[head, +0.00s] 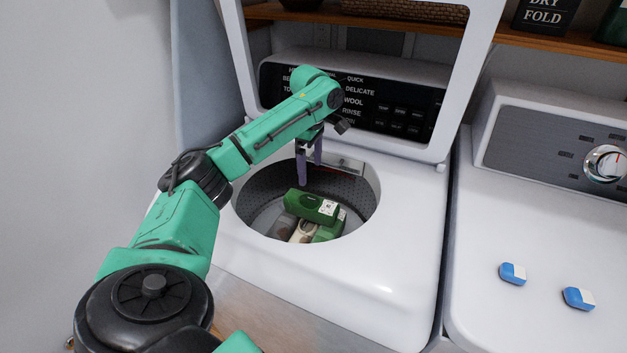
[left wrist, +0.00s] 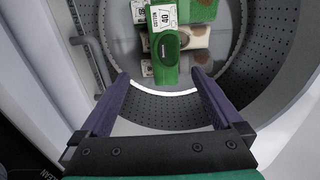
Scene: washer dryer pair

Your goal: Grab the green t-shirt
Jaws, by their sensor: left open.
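Folded green cloth, the green t-shirt (head: 311,206), lies on top of a small pile inside the washer drum (head: 262,211). It has a white tag with print. In the left wrist view the green t-shirt (left wrist: 164,44) shows ahead of the fingers, at the top middle. More green cloth (head: 329,231) and a cream and brown folded piece (head: 303,232) lie beside or under it. My left gripper (head: 310,176) points down into the drum opening, above the pile and toward its back. Its purple fingers (left wrist: 159,98) are apart with nothing between them. My right gripper is not in view.
The washer's raised lid (head: 449,100) stands open behind my left arm. The drum rim surrounds the fingers. A dryer (head: 540,240) with two blue and white blocks (head: 512,273) on top stands at the right. A wooden shelf (head: 560,45) runs along the back.

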